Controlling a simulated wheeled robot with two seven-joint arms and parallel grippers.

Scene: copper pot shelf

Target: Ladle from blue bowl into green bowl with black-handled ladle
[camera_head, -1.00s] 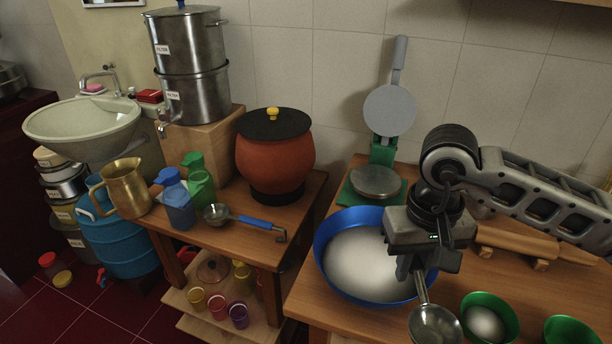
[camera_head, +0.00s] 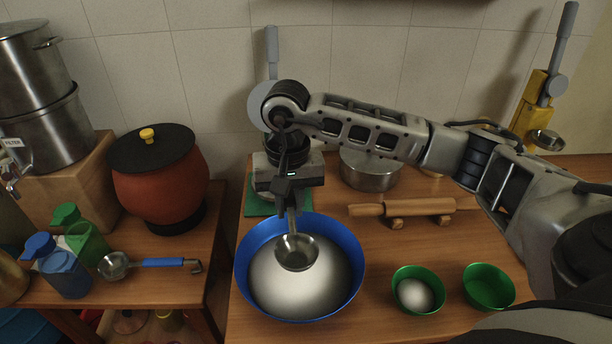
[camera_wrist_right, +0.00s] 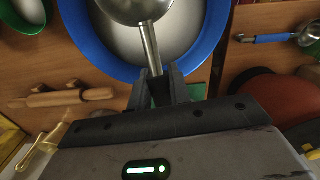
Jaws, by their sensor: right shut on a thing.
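The blue bowl (camera_head: 243,265) stands on the right wooden table, with white contents inside. My right gripper (camera_head: 291,208) is above the bowl's back part, shut on the ladle. The ladle's metal cup (camera_head: 296,252) hangs over the white contents; I cannot tell whether it touches them. In the right wrist view the ladle's shaft (camera_wrist_right: 150,45) runs from between the fingers to the cup, and its handle is mostly hidden. Two green bowls stand to the right: one (camera_head: 432,306) holds a white lump, the other (camera_head: 489,288) looks empty. My left gripper is out of view.
A rolling pin (camera_head: 420,207) on its stand and a metal pot (camera_head: 369,172) are behind the bowls. A gap separates the tables.

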